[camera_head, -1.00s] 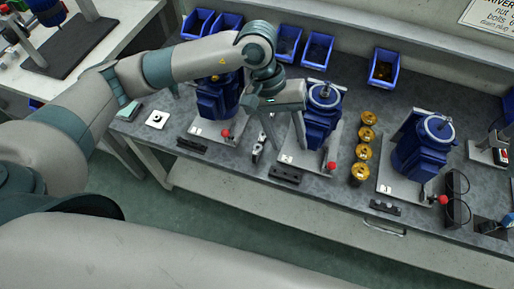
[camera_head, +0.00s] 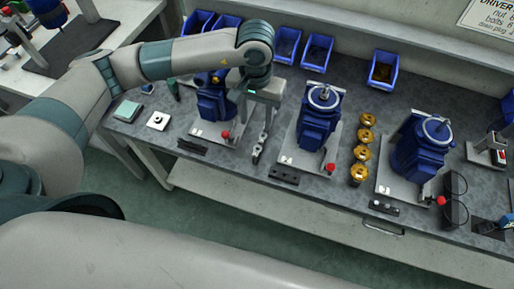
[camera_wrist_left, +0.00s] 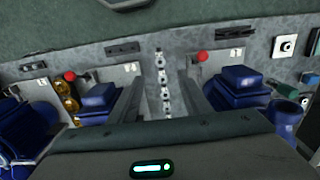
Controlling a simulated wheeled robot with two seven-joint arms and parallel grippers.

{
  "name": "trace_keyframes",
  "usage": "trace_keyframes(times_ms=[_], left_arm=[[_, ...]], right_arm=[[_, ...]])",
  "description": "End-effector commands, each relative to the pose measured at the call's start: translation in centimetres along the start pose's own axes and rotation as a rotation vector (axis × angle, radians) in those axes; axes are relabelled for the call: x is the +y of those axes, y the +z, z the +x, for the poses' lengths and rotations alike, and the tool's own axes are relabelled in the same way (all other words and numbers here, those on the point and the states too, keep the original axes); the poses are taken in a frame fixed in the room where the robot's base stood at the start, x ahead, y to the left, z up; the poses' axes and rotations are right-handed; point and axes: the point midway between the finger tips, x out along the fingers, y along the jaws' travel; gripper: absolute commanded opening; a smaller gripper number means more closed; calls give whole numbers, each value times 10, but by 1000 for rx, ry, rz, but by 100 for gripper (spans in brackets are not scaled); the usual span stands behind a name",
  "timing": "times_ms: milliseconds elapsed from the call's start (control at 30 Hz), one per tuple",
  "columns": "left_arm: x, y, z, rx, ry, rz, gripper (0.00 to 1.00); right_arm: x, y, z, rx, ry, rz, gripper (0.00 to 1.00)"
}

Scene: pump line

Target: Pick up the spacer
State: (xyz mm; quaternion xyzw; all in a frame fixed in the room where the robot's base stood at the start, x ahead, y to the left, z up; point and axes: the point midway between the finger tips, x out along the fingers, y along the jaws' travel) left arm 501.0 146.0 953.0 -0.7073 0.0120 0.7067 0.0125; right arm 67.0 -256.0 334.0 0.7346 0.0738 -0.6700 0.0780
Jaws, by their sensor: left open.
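My left gripper (camera_head: 259,133) hangs over the bench between the first two blue pumps. Its fingers are apart, and nothing shows held between them. Below it is a row of small silver-and-dark pieces (camera_head: 257,152). In the left wrist view the row (camera_wrist_left: 160,75) runs between the two open fingers (camera_wrist_left: 160,100). I cannot tell from the pictures which of these pieces is the spacer. My gripper hides part of the row in the head view. My right gripper is not in view.
Blue pumps (camera_head: 318,118) stand on pale plates at both sides of the row. Red knobs (camera_head: 226,135) stick up at the plates' front corners. Several gold cylinders (camera_head: 359,173) line up further right. Blue bins (camera_head: 383,70) stand at the back.

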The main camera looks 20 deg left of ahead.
Motion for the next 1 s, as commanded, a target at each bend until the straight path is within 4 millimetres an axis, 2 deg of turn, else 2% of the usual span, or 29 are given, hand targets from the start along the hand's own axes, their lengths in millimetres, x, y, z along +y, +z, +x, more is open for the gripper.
trace_keyframes(times_ms=[33,200,500,700,1000], left_arm=[[0,1,6,-7,0,-3,44],[0,1,36,-6,0,-3,44],[1,1,84,-4,0,-2,44],[0,0,96,-1,0,-1,44],[0,0,96,-1,0,0,44]], right_arm=[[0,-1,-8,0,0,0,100],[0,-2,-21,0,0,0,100],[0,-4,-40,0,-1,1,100],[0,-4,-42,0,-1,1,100],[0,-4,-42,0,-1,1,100]])
